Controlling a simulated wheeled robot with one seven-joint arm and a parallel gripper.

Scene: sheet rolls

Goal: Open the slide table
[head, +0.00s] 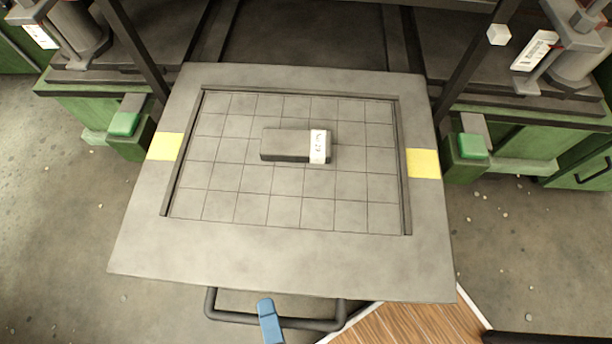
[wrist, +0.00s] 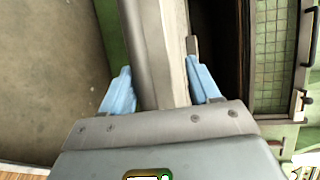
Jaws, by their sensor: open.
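The slide table (head: 280,255) is a grey slab with a gridded recess, seen in the middle of the head view. A dark bar handle (head: 235,314) runs along its near edge. My gripper (head: 266,304) shows there as a blue finger overlapping the handle bar. In the wrist view my gripper (wrist: 160,88) has its two blue fingers apart, one on each side of a grey edge that looks like part of the slide table (wrist: 155,50). Whether the fingers touch the handle is unclear. The rest of my gripper is outside the head view.
A dark grey block with a white label (head: 285,145) lies in the recess. Green machine bases (head: 470,155) with clamps stand at both sides. Bare concrete floor (head: 60,220) lies to the left and right, and a wooden surface (head: 420,325) is at the lower right.

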